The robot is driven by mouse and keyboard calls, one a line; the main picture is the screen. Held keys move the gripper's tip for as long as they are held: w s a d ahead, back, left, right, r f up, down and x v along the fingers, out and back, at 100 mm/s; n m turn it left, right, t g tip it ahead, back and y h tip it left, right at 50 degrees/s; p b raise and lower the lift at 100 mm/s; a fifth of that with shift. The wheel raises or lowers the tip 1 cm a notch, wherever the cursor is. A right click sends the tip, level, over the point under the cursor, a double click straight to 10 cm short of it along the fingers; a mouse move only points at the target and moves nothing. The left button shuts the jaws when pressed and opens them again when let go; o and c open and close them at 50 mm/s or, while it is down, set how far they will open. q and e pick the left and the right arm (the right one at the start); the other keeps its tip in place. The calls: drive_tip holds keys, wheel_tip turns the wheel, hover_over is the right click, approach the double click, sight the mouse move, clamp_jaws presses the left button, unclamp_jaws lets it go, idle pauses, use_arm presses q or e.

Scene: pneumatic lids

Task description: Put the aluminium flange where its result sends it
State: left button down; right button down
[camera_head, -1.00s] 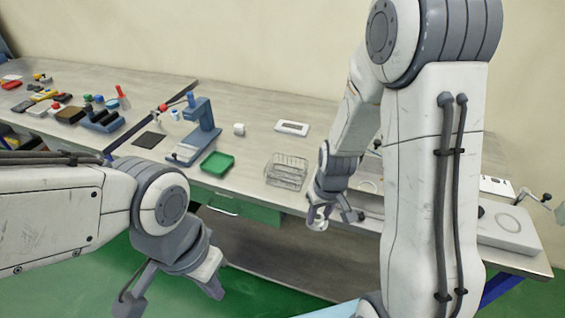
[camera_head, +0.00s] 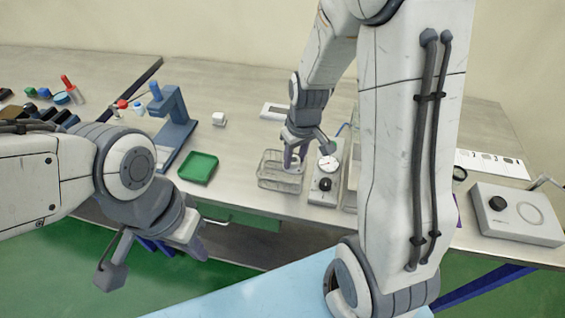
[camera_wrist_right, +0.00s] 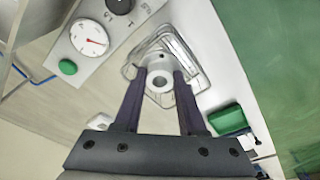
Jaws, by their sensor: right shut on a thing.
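The aluminium flange (camera_wrist_right: 160,80), a pale metal ring with a central hole, sits between the fingers of my right gripper (camera_wrist_right: 160,77) in the wrist view. The right gripper (camera_head: 306,156) is shut on it, over the wire basket (camera_head: 270,181) in the head view. The basket (camera_wrist_right: 188,50) lies behind the flange in the wrist view; I cannot tell the height between them. In the head view the gripper partly hides the flange. My left gripper (camera_head: 155,258) is open and empty, in front of the bench edge.
A test unit with a dial gauge (camera_head: 326,165) and black knob stands right of the basket; its green button (camera_wrist_right: 67,67) shows in the wrist view. A green tray (camera_head: 199,168) and blue-grey stand (camera_head: 174,120) are left. A grey device (camera_head: 515,214) is far right.

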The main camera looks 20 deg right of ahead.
sight(282, 175)
drive_tip(key=w+a+f, duration=0.2)
drive_tip(key=w, duration=0.1)
drive_tip(key=shift+f+p, duration=0.1)
drive_tip(key=shift+p, duration=0.2)
drive_tip(key=shift+w+f, duration=0.1)
drive_tip(key=shift+f, duration=1.95)
drive_tip(key=shift+f, duration=0.25)
drive_tip(key=shift+c, duration=2.4)
unclamp_jaws()
drive_tip(key=shift+r, duration=0.1)
